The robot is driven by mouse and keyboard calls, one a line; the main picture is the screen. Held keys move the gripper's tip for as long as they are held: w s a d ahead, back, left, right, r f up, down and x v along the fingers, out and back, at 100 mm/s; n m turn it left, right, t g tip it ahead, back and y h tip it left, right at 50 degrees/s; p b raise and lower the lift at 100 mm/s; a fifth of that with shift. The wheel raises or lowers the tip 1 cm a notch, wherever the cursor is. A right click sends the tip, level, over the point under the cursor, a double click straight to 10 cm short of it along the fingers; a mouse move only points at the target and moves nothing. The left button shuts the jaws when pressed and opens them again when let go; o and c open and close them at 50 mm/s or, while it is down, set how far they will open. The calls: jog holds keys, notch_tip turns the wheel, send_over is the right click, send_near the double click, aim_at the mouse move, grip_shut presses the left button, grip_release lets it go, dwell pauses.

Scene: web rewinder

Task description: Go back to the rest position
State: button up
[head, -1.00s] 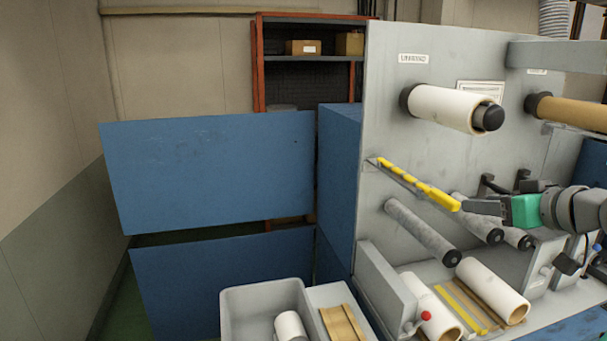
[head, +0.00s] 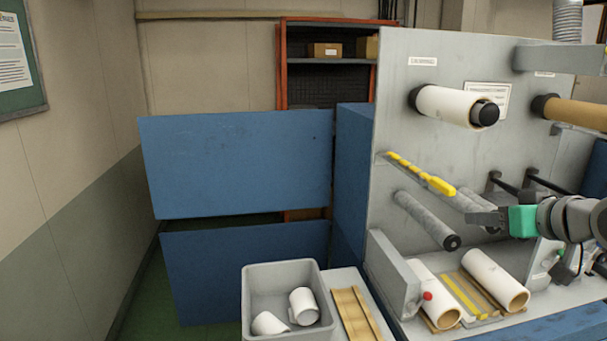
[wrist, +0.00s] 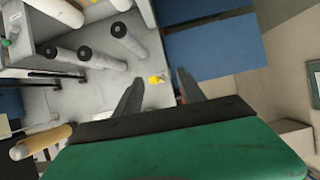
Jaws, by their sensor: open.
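My gripper (head: 472,221) is in front of the machine's upright grey panel at the right of the head view, on the end of my arm. In the wrist view its two dark fingers (wrist: 158,92) stand apart with nothing between them, so it is open and empty. A yellow-edged bar (head: 420,173) on the panel lies behind and above my gripper. A grey roller (head: 425,220) is just left of my gripper, apart from it as far as I can see. Several rollers also show in the wrist view (wrist: 100,58).
A white roll (head: 450,106) and a brown roll (head: 580,113) stick out from the panel. Two white rolls lie on the machine's bed (head: 497,279). A grey bin (head: 258,290) with white rolls inside stands at the front. Blue cabinets (head: 235,165) fill the left.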

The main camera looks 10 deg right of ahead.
jog(key=a+f+g, duration=0.4)
jog(key=a+f, duration=0.9)
jog(key=a, duration=0.5)
jog(key=s+a+f+g, duration=0.2)
jog(key=s+a+f, duration=0.2)
jog(key=s+f, duration=0.2)
jog(key=s+a+f+g+h, duration=0.1)
jog(key=s+a+f+g, duration=0.1)
jog(key=s+a+f, duration=0.2)
notch_tip(320, 180, down, 3)
jog(key=shift+s+a+f+m, duration=0.15)
jog(key=shift+s+a+m, duration=0.15)
jog(key=shift+s, duration=0.75)
